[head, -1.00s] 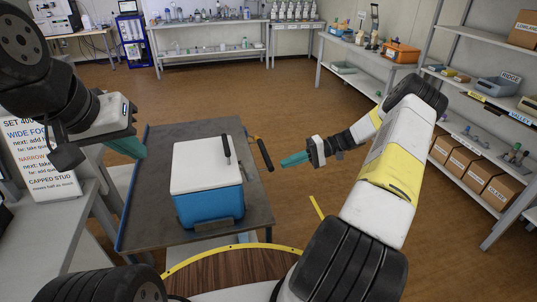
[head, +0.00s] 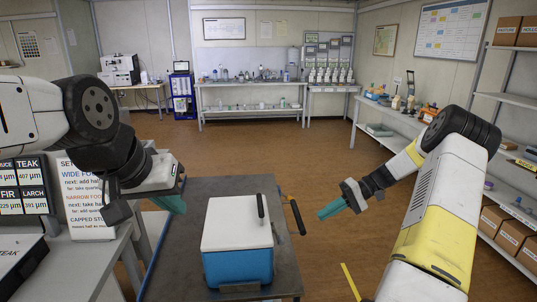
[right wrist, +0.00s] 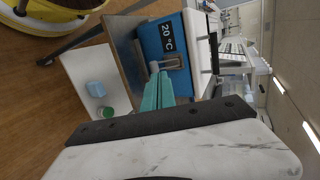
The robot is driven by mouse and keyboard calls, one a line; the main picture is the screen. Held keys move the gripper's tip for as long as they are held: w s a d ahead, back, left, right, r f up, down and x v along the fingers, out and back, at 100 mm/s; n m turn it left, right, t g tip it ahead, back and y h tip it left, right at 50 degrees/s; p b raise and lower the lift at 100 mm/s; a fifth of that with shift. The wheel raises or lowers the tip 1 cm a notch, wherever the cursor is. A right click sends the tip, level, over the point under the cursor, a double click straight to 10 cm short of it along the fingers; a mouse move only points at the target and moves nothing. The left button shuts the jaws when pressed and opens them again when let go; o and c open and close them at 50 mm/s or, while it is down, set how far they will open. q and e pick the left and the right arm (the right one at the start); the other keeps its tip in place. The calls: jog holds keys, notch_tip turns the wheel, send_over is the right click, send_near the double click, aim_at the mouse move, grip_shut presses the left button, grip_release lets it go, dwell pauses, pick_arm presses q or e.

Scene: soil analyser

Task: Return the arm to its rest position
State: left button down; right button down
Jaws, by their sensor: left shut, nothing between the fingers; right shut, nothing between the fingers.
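My left gripper (head: 172,204) has teal fingers and is shut and empty, to the left of the cooler box and above the cart's left side. My right gripper (head: 331,209) is shut and empty, out to the right of the cart over open floor. Its teal fingers (right wrist: 158,92) also show in the right wrist view, pointing toward the blue cooler. Both arms are bent and raised in front of me.
A blue cooler box (head: 238,268) with a white lid (head: 236,228) stands on a dark cart (head: 197,188). A sign (head: 83,205) stands on the left bench. Shelves (head: 507,96) are at right. The middle floor is clear.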

jog(key=s+a+r+h, duration=0.4)
jog(key=r, duration=0.5)
jog(key=s+a+r+t+h, duration=0.2)
jog(key=s+r+t+h, duration=0.15)
jog(key=s+r, duration=0.5)
jog(key=s+a+r+t+h, duration=0.25)
jog(key=s+r+t, duration=0.25)
jog(key=s, duration=0.6)
jog(key=w+d+f+g, duration=0.1)
jog(key=w+f+g, duration=0.2)
jog(key=w+f, duration=0.5)
jog(key=w+d+f+g, duration=0.2)
jog(key=w+f, duration=0.2)
jog(key=w, duration=0.8)
jog(key=w+f+g+y, duration=0.1)
jog(key=w+f+g, duration=0.1)
jog(key=w+f, duration=0.35)
jog(key=shift+m, duration=0.3)
jog(key=shift+s+a+r+x, duration=0.15)
jog(key=shift+a+x, duration=0.25)
jog(key=shift+x, duration=1.85)
jog(key=shift+s+a+r+x, duration=0.1)
jog(key=shift+s+a+x, duration=0.25)
jog(key=shift+x, duration=1.9)
jog(key=shift+s+a+r+x, duration=0.15)
jog(key=shift+a+x, duration=0.25)
jog(key=shift+x, duration=1.85)
